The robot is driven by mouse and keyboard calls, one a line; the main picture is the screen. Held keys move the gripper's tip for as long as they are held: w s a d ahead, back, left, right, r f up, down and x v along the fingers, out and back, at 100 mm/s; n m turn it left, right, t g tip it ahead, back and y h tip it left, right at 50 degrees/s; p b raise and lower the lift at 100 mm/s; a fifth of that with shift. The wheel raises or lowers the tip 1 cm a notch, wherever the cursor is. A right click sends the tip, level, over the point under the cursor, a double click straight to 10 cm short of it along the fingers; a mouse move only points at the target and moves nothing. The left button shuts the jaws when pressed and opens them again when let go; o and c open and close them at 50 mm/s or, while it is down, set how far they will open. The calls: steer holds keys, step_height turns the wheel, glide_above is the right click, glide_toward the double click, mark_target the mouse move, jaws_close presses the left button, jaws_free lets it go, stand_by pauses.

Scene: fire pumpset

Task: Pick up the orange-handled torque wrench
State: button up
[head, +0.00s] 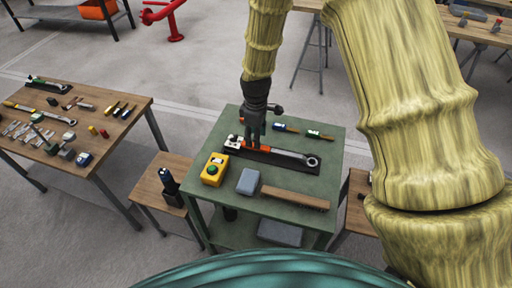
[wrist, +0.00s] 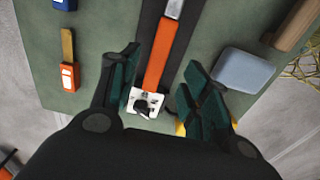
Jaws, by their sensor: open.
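The orange-handled torque wrench (head: 280,152) lies on a dark strip on the green table, with its ratchet head toward the right in the head view. In the wrist view its orange handle (wrist: 158,65) runs between my open fingers, with the grey shaft beyond. My gripper (head: 254,140) points down over the handle end of the wrench. In the wrist view the fingertips of my gripper (wrist: 158,72) stand apart on either side of the handle. A small white block with a dark knob (wrist: 146,103) sits at the handle's near end. I cannot tell the exact height of the fingertips.
A wooden table (head: 95,98) with several tools stands left.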

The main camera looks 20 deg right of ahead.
mark_target(271, 152)
steer(key=f, duration=0.1)
steer(key=w+f+p, duration=0.1)
steer(key=f, duration=0.1)
steer(key=shift+w+f, duration=0.2)
steer(key=shift+f, duration=0.05)
steer(key=shift+s+f+p, duration=0.45)
steer(key=shift+s+f, duration=0.25)
steer(key=shift+s, duration=0.05)
steer(key=shift+w+f, duration=0.5)
steer(key=shift+f, duration=0.3)
steer(key=shift+s+r, duration=0.25)
steer(key=shift+c, duration=0.2)
steer(key=shift+w+f, duration=0.1)
steer(key=shift+f, duration=0.05)
jaws_close()
